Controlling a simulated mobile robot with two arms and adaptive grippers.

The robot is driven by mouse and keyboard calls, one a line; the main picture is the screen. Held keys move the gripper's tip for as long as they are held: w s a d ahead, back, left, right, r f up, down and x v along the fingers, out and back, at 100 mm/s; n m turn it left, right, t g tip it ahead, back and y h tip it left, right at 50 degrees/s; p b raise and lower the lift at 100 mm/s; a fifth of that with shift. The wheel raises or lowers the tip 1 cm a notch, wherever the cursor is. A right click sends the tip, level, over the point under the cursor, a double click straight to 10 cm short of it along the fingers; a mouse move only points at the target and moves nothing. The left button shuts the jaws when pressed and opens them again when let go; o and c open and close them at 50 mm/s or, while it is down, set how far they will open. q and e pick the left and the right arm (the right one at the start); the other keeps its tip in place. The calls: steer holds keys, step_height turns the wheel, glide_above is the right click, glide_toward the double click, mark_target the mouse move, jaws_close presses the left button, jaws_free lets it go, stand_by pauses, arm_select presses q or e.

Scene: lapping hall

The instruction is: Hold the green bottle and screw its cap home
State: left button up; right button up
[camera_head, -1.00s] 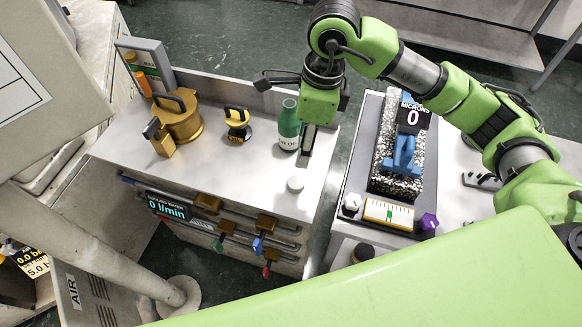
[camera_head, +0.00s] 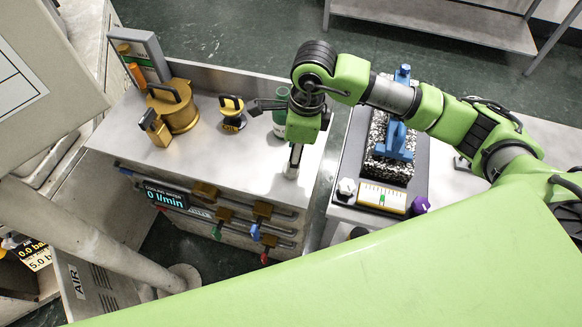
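The green bottle (camera_head: 281,121) stands on the steel bench top, partly hidden behind my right gripper and wrist. Its mouth is at the top, and I see no cap on it. The frames do not show whether the fingers are closed on the cap. My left gripper is not in view.
A brass pot (camera_head: 177,108) and a small yellow-and-black tool (camera_head: 232,112) stand left of the bottle. Right, across a gap, is a speckled granite block (camera_head: 390,168) with a blue stand (camera_head: 398,140). Valves and a display (camera_head: 166,195) line the bench front.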

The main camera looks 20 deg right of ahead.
steer(key=shift+f, duration=0.1)
step_height(320, 180, down, 4)
steer(key=shift+a+r+p, duration=0.15)
steer(key=shift+r+p, duration=0.05)
steer(key=shift+p, duration=0.75)
steer(key=shift+f, duration=0.65)
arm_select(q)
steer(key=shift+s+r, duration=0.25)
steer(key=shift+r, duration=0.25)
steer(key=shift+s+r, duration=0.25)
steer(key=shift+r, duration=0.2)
arm_select(e)
steer(key=shift+a, duration=0.1)
steer(key=c, duration=0.9)
